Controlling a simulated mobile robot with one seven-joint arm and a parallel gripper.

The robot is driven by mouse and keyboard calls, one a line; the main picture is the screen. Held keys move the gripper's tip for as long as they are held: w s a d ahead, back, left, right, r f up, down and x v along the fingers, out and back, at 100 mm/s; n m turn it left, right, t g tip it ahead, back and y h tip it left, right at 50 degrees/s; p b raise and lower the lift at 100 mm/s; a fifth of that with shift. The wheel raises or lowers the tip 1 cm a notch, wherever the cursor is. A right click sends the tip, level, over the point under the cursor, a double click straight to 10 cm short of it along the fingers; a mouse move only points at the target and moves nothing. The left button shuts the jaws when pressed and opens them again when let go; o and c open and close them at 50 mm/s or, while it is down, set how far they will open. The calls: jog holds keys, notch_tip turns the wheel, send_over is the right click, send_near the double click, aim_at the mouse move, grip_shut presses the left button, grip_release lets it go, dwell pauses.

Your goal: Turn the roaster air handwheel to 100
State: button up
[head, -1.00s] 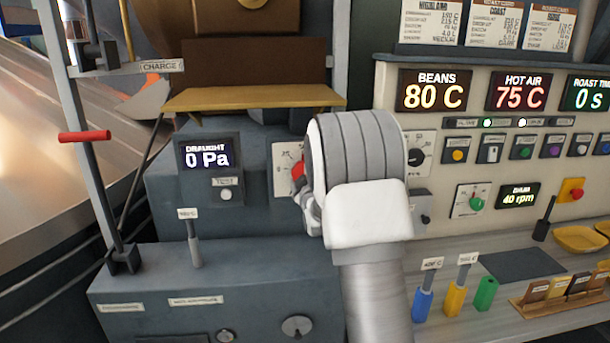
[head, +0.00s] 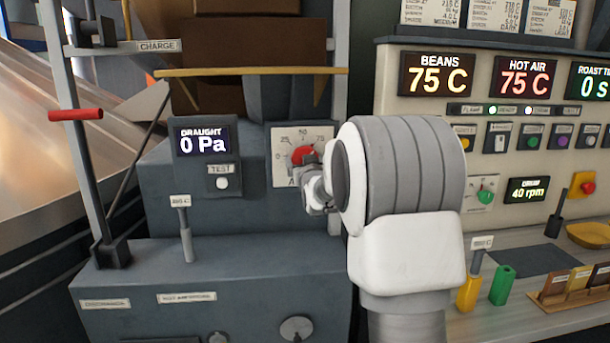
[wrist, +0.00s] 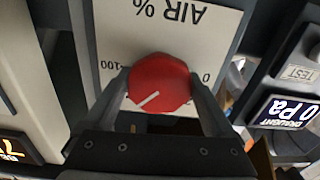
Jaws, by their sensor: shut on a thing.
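The roaster air handwheel is a red knob (head: 304,154) on a white dial plate (head: 283,170) marked 25, 50 and 75 in the head view. In the wrist view, the red knob (wrist: 160,78) sits between my gripper's (wrist: 160,92) two dark fingers, which are shut on its sides. The plate (wrist: 175,22) reads AIR % upside down there, with 100 at left and 0 at right. The knob's white pointer line runs to the lower left in that view, roughly toward the 75 side. My gripper (head: 312,180) partly covers the plate's right side in the head view.
A draught display (head: 203,140) reading 0 Pa stands left of the dial. A tan ledge (head: 255,71) juts out above it. The control panel (head: 480,120) with displays and switches is at the right. A lever (head: 184,225) stands at lower left.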

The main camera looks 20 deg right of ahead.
jog(key=m+b, duration=0.5)
jog(key=m, duration=0.1)
jog(key=shift+f, duration=0.1)
jog(key=shift+r+m+b, duration=0.2)
jog(key=shift+m+b, duration=1.1)
jog(key=shift+m, duration=0.6)
jog(key=o, duration=1.1)
jog(key=shift+s+a, duration=0.1)
jog(key=shift+s, duration=0.05)
